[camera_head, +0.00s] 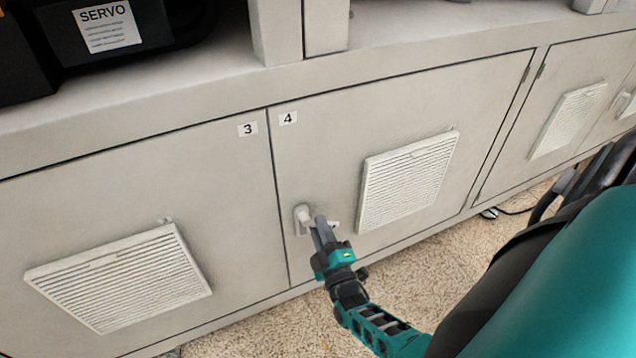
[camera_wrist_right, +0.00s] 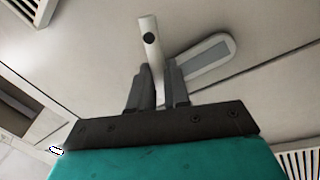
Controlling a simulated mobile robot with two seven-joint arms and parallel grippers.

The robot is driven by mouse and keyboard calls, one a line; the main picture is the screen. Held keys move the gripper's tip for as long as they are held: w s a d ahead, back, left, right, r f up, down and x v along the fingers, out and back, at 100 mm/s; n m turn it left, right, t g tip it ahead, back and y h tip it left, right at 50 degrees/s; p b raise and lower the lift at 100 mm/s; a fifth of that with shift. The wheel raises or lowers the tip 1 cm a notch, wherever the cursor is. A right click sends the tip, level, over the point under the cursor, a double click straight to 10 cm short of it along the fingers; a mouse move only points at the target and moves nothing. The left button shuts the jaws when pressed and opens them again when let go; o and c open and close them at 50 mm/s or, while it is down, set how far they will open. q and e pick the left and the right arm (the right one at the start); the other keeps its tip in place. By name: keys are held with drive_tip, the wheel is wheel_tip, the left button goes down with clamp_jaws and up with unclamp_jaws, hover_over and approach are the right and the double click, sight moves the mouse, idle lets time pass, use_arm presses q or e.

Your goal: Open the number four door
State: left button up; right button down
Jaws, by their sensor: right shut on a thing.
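The number four door (camera_head: 325,148) is the beige cabinet panel right of the seam, with a white "4" label (camera_head: 288,118) at its upper left corner. It sits flush with its frame. Its light handle (camera_head: 303,216) is on the left edge below the label. My right gripper (camera_head: 322,225) is at this handle. In the right wrist view the two dark fingers (camera_wrist_right: 158,85) are closed around the handle's lever (camera_wrist_right: 149,45), and the oval handle plate (camera_wrist_right: 205,58) lies just behind. My left gripper is not in view.
The number three door (camera_head: 130,205) is to the left, with a louvred vent (camera_head: 125,280). Door four has its own vent (camera_head: 408,180) right of the handle. A black unit labelled SERVO (camera_head: 108,27) stands above. Speckled floor (camera_head: 420,290) lies below the cabinets.

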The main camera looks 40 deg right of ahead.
use_arm(q)
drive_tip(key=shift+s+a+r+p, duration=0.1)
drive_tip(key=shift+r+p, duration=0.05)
drive_tip(key=shift+p, duration=0.15)
use_arm(e)
drive_tip(key=shift+d+r+n+t+y, duration=0.1)
drive_tip(key=shift+r+n+y, duration=0.15)
drive_tip(key=shift+n, duration=0.7)
drive_tip(key=shift+d+r+n+t+y, duration=0.1)
drive_tip(key=shift+r+n+y, duration=0.1)
drive_tip(key=shift+n, duration=0.8)
drive_tip(key=shift+d+r+n+t+y, duration=0.15)
drive_tip(key=shift+n+y, duration=0.1)
drive_tip(key=shift+n, duration=0.7)
drive_tip(key=shift+s, duration=0.1)
